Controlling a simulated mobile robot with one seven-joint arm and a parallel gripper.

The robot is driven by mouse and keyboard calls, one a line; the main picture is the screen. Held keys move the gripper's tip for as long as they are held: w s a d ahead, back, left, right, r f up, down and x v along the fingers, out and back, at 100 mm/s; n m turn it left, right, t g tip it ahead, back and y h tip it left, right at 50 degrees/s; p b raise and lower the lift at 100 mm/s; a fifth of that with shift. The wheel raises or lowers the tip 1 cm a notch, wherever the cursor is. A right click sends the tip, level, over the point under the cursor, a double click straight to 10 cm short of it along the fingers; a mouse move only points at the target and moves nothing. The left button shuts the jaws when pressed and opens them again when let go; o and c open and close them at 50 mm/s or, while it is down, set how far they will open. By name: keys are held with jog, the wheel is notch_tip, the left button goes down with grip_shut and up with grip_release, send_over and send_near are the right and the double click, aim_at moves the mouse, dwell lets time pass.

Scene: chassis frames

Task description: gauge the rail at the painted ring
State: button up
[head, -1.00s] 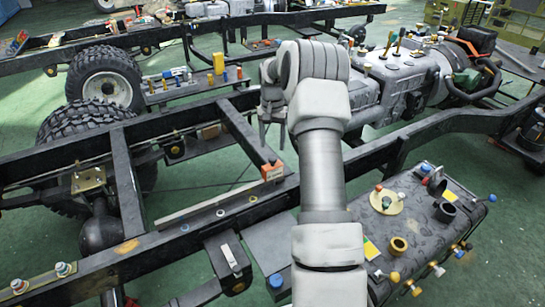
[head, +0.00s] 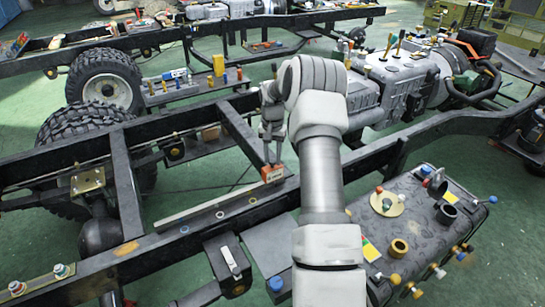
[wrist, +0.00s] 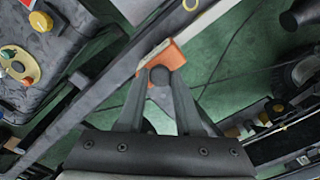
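An orange block (head: 272,173) with a dark round knob (wrist: 160,76) sits at the inner edge of the near dark frame rail (head: 150,243). The block also shows in the wrist view (wrist: 172,52). My gripper (head: 272,158) is just above the block, fingers pointing down. In the wrist view the fingers (wrist: 160,82) stand on either side of the knob; whether they touch it is unclear.
A pale strip (head: 195,208) runs along the rail beside the block. A crossmember (head: 243,135) meets the rail near my gripper. A dark tank (head: 420,225) with caps and fittings is at right. The engine (head: 400,80) stands behind. Green floor shows between the rails.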

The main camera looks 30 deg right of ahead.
grip_shut()
dwell(0.9)
jog(key=shift+a, duration=0.15)
jog(key=a, duration=0.9)
jog(key=shift+w+a+b, duration=0.15)
jog(key=shift+w+b, duration=0.15)
jog(key=o, duration=0.8)
grip_release()
